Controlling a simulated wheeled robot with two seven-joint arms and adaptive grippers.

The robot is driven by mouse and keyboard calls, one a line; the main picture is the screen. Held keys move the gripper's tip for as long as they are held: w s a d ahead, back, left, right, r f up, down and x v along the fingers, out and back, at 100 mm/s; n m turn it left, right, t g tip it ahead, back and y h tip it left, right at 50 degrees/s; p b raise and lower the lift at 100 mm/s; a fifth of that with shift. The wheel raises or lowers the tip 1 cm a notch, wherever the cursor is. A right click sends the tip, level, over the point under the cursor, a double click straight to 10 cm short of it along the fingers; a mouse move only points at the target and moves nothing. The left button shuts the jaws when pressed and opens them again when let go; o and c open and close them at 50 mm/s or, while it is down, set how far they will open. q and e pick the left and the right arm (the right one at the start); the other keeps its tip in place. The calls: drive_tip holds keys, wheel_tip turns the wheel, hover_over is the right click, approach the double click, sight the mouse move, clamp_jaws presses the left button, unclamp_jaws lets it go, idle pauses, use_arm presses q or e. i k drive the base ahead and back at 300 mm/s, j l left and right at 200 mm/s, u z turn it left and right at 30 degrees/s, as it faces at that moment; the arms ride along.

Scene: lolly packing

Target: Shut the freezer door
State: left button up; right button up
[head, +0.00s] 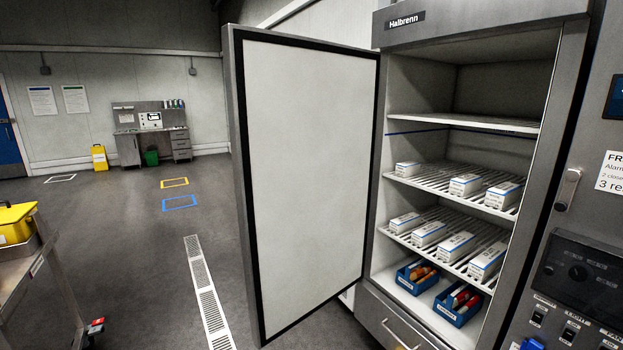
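The freezer door (305,170) stands wide open, swung out to the left of the cabinet. Its white inner panel with a dark seal around the edge faces me. The door's outer face and any handle on it are hidden. The freezer (480,20), grey and labelled Halbrenn, shows its open interior. White boxes (467,184) stand on two wire shelves, and two blue bins (461,301) with orange and red items sit at the bottom. All these contents appear to lie inside the cabinet. Neither of my grippers is in view.
A metal cart (38,262) with a yellow case (15,222) stands at the left edge. A control panel (575,280) is at the right. A floor drain (206,290) runs left of the door; the grey floor between cart and door looks clear.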

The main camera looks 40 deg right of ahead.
sight(302, 111)
drive_tip(key=i+z, duration=0.2)
drive_tip(key=i, duration=0.2)
drive_tip(key=i+j+z, duration=0.2)
drive_tip(key=i, duration=0.2)
drive_tip(key=i+j+z, duration=0.15)
drive_tip(key=i+z, duration=0.15)
drive_tip(key=z, duration=0.15)
drive_tip(key=i+j+z, duration=0.25)
drive_tip(key=z, duration=0.2)
drive_tip(key=i+j+z, duration=0.3)
drive_tip(key=z, duration=0.15)
drive_tip(key=i+j+z, duration=0.15)
drive_tip(key=j+z, duration=0.35)
drive_tip(key=i+j+z, duration=0.1)
drive_tip(key=j+z, duration=0.3)
drive_tip(key=j, duration=0.15)
drive_tip(key=j+z, duration=0.4)
drive_tip(key=j, duration=0.2)
drive_tip(key=j+z, duration=0.25)
drive_tip(key=j, duration=0.3)
